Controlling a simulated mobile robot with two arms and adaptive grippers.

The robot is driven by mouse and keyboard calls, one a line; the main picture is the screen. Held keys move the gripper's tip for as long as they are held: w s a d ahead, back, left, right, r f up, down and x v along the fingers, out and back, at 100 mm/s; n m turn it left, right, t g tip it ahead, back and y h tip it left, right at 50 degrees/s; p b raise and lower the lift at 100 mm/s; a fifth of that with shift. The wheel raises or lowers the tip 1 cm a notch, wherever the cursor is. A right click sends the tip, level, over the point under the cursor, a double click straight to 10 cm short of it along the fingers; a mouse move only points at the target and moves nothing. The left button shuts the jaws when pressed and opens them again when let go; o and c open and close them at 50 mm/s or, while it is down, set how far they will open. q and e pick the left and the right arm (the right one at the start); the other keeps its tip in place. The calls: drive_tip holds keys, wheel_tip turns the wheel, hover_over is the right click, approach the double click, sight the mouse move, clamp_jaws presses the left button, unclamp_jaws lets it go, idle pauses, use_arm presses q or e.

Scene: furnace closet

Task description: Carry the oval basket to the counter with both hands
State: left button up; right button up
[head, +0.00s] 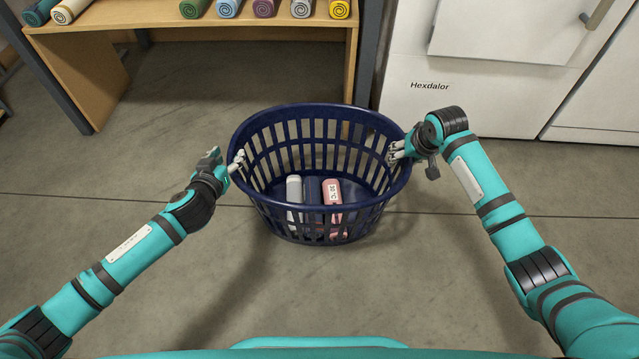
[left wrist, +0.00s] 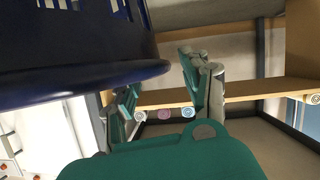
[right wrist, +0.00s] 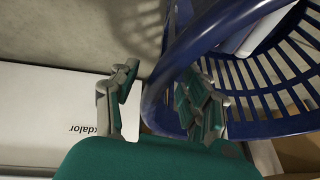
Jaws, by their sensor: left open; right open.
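A dark blue slatted oval basket (head: 268,204) stands upright on the floor in the head view. My right gripper (head: 396,151) is open at the right rim. In the right wrist view its fingers (right wrist: 160,105) stand on either side of the basket rim (right wrist: 190,48).
A wooden shelf (head: 200,15) with several rolled towels (head: 264,8) stands behind the basket. A white appliance (head: 470,95) marked Hexdalor is behind on the right. The floor (head: 130,190) around the basket is clear.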

sight(233, 149)
use_arm(q)
drive_tip(key=shift+x, duration=2.1)
use_arm(e)
drive_tip(key=shift+x, duration=2.15)
use_arm(q)
clamp_jaws()
use_arm(e)
clamp_jaws()
use_arm(q)
drive_tip(key=shift+r, duration=0.15)
use_arm(e)
drive_tip(key=shift+r, duration=0.2)
